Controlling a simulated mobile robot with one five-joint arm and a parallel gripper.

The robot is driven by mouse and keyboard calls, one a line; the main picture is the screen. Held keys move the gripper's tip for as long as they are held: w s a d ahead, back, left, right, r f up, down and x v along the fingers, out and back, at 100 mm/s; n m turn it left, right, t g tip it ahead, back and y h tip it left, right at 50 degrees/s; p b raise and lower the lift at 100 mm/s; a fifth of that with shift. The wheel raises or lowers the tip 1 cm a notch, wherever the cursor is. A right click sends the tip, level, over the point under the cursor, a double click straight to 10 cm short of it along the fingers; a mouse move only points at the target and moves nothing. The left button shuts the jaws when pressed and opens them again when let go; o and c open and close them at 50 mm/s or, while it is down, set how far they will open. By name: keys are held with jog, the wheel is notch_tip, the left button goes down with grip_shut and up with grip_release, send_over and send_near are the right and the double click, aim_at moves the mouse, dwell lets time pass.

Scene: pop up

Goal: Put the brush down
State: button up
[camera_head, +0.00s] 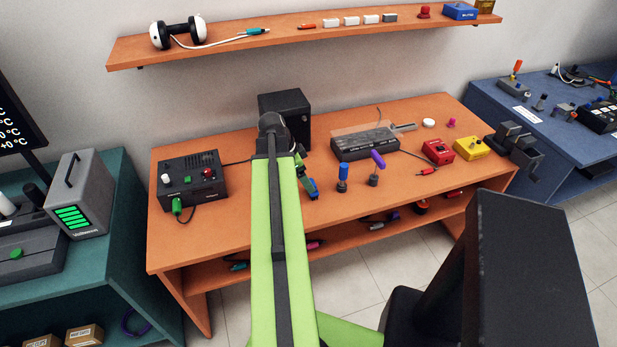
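My green arm reaches from the bottom of the view over the orange workbench (215,239). Its far end bends down behind the arm link. My gripper (305,177) shows only as a small green and dark part just right of the arm, over the bench. A small blue piece (313,189) is at its lower end; I cannot tell whether it is held or lies on the bench. I cannot make out a brush for certain. A blue-topped upright piece (343,173) and a tilted purple-topped piece (378,160) stand to the right.
A black box (296,108) stands behind the arm's end. A dark device (365,145), a red box (437,152) and a yellow box (471,149) are farther right. A control box (191,180) is left. The front bench strip right of the arm is mostly clear.

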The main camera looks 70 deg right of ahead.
jog(key=p+v, duration=0.3)
jog(key=v, duration=0.2)
jog(key=shift+w+a+r, duration=0.1)
jog(key=shift+r, duration=0.15)
jog(key=w+a+f+n+t, duration=0.1)
jog(key=w+a+n+t, duration=0.2)
jog(key=w+a+n, duration=1.6)
jog(key=w+a+n+y, duration=0.1)
jog(key=w+a+n, duration=0.2)
jog(key=a, duration=0.9)
jog(key=w+a+n+y, duration=0.1)
jog(key=w+a+n, duration=0.2)
jog(key=a, duration=0.9)
jog(key=w+a+n, duration=0.3)
jog(key=w+a, duration=0.3)
jog(key=a, duration=0.6)
jog(key=shift+a+f+y, duration=0.2)
jog(key=shift+f+y, duration=0.2)
jog(key=shift+f, duration=0.05)
